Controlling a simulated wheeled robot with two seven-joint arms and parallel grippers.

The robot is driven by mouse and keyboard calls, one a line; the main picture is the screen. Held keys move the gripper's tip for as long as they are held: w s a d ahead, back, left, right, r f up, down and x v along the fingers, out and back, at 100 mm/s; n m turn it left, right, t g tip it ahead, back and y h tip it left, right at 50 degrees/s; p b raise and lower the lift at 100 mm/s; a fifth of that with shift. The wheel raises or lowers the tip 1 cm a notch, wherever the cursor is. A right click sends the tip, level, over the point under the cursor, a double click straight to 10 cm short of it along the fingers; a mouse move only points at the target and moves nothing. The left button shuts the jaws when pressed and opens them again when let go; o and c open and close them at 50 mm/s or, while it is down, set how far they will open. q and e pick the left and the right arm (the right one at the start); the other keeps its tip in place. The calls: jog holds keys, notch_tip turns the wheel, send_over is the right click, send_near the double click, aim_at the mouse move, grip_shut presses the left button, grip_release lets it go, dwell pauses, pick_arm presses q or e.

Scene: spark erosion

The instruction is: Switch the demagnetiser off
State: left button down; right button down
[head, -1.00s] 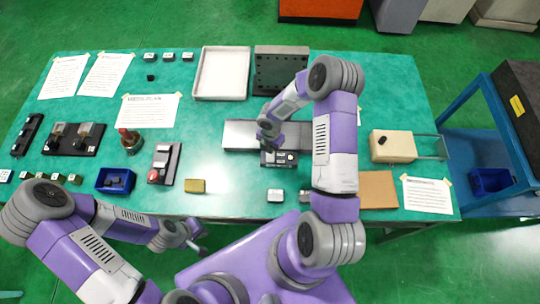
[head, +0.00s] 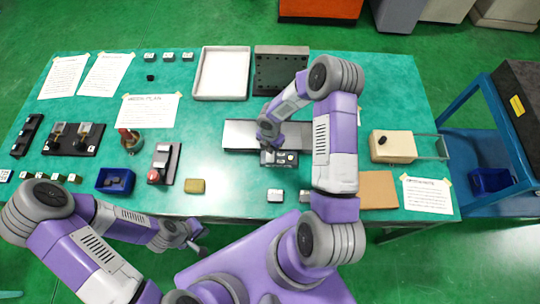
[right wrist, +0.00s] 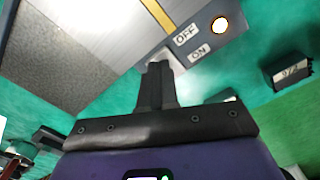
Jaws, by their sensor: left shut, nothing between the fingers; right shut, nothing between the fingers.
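The demagnetiser (head: 239,135) is a long grey plate with a dark control end on the middle of the green table. In the right wrist view, its body (right wrist: 130,35) has a yellow stripe, an OFF label (right wrist: 186,35), an ON label (right wrist: 199,52) and a brightly glowing lamp (right wrist: 220,25). A pale switch (right wrist: 172,57) sits beside the labels, partly hidden by my right gripper (right wrist: 157,68). That gripper is shut and empty, its tips at the switch; I cannot tell if they touch. My left gripper (head: 202,248) is shut and empty, off the table's front edge.
A grey drilled block (head: 281,70) and a white tray (head: 221,73) stand behind the demagnetiser. A yellowish block (head: 195,186) and a small metal block (head: 275,196) lie in front. A cream box (head: 392,146) stands to the right.

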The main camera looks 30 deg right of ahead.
jog(key=shift+f+b, duration=0.75)
jog(key=shift+f, duration=0.15)
jog(key=shift+r, duration=0.1)
dwell(0.3)
jog(key=shift+r+p, duration=2.8)
jog(key=shift+r, duration=0.7)
jog(key=shift+f, duration=0.1)
jog(key=shift+s, duration=0.1)
